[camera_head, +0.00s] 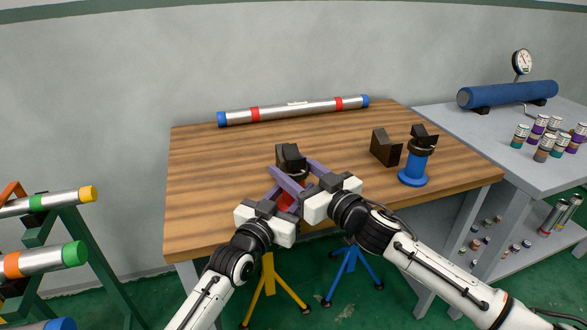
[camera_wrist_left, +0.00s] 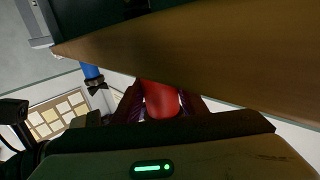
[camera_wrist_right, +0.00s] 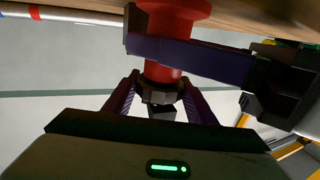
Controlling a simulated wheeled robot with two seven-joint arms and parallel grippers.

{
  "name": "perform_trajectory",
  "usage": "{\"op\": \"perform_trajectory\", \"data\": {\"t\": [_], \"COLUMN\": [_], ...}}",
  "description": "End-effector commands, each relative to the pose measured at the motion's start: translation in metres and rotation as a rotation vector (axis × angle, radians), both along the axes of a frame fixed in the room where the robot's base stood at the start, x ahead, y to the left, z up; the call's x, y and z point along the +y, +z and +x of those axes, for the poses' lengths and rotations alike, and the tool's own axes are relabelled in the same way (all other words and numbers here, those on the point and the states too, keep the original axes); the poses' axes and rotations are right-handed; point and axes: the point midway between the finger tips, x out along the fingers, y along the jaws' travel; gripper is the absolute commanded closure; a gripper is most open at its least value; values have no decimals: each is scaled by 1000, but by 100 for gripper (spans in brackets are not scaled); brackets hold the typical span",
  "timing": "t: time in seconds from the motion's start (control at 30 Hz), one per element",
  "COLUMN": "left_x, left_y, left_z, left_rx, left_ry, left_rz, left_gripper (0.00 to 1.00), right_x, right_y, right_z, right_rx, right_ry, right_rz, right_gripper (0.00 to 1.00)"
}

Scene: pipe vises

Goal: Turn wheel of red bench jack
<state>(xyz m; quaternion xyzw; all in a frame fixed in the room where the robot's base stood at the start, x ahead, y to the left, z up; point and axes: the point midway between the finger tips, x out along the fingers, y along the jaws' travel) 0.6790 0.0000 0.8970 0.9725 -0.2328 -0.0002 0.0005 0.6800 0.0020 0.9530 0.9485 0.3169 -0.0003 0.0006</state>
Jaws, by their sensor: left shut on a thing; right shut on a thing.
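The red bench jack (camera_head: 286,203) stands near the front edge of the wooden table, mostly hidden by my grippers in the head view. Its black V-shaped head (camera_head: 291,158) shows above them. In the right wrist view, the dark wheel (camera_wrist_right: 161,93) sits between the red body (camera_wrist_right: 166,72) and the head. My right gripper (camera_wrist_right: 160,88) is shut on the wheel, with one finger on each side. My left gripper (camera_wrist_left: 160,98) is shut on the red body (camera_wrist_left: 160,101); its purple finger crosses the body in the right wrist view.
A blue jack (camera_head: 414,171) and a dark block (camera_head: 385,148) stand to the right on the table (camera_head: 215,185). A steel pipe with red bands (camera_head: 295,109) lies along the back. Yellow (camera_head: 270,285) and blue (camera_head: 350,262) tripod stands are below the front edge. The table's left part is clear.

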Motion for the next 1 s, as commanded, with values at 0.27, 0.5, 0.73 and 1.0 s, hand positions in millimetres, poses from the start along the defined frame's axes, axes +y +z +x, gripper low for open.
{"op": "perform_trajectory", "data": {"t": [0.27, 0.5, 0.73, 1.0], "left_x": [-2, -2, -3, -3], "left_y": [1, 1, 1, 2], "left_z": [0, -1, -1, -1], "left_rx": [-3, -3, -4, -4], "left_ry": [-2, -3, -4, -5], "left_rz": [2, 2, 1, 2], "left_gripper": [100, 100, 100, 100], "right_x": [0, 0, 0, 0], "right_y": [0, -1, 0, 0], "right_z": [1, 1, 2, 0], "right_rx": [-6, -3, -5, -1], "right_ry": [215, 391, 505, 573], "right_rz": [-7, -1, 1, -1], "right_gripper": [72, 71, 71, 71]}}
